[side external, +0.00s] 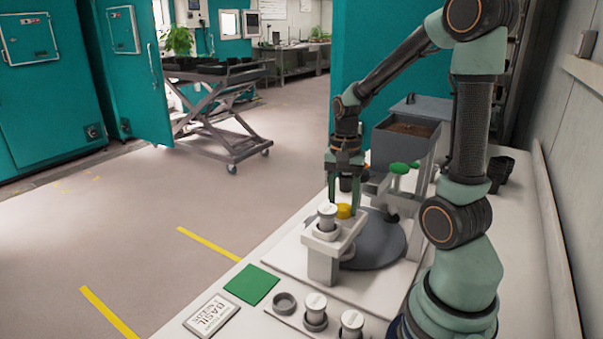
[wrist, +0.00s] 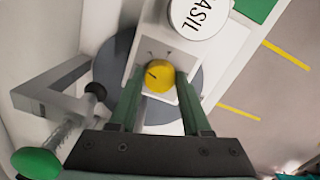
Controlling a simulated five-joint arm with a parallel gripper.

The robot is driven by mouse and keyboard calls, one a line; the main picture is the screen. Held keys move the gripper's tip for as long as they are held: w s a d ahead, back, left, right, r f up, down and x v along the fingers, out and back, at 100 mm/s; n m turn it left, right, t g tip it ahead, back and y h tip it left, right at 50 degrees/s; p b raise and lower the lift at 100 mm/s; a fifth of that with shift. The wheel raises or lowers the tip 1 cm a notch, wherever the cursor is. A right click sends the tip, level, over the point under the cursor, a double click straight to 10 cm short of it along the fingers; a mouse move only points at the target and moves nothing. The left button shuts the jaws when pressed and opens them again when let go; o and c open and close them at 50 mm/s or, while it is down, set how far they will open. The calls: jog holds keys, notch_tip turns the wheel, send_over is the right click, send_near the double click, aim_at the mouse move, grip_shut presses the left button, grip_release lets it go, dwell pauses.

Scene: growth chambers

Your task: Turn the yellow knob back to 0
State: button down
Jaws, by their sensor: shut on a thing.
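The yellow knob (side external: 344,211) sits on a white stand (side external: 322,262) beside a round grey plate. In the wrist view the yellow knob (wrist: 159,76) shows a dark pointer line on its top, toward its left side. Small marks show on the white face near it, too small to read. My gripper (side external: 344,200) points down over the knob. In the wrist view my gripper (wrist: 160,82) has its two green fingers on either side of the knob, shut on it.
A white-lidded jar marked BASIL (wrist: 198,15) stands close to the knob. A grey round plate (side external: 378,243), a green-knobbed lever (side external: 399,168) and a grey hopper (side external: 405,140) are nearby. A green square (side external: 252,285) and several jars lie toward the front.

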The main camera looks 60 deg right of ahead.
jog(key=n, duration=0.5)
jog(key=shift+w+a+n+t, duration=0.1)
jog(key=shift+n+t, duration=0.2)
jog(key=shift+n, duration=0.1)
jog(key=n, duration=0.5)
jog(key=shift+h, duration=0.3)
jog(key=n, duration=0.5)
jog(key=shift+s+n, duration=0.2)
jog(key=shift+n, duration=0.2)
jog(key=n, duration=0.4)
jog(key=shift+s+n+t, duration=0.15)
jog(key=shift+n+t, duration=0.15)
jog(key=shift+n, duration=0.1)
jog(key=shift+f, duration=0.1)
jog(key=shift+c, duration=1.8)
grip_release()
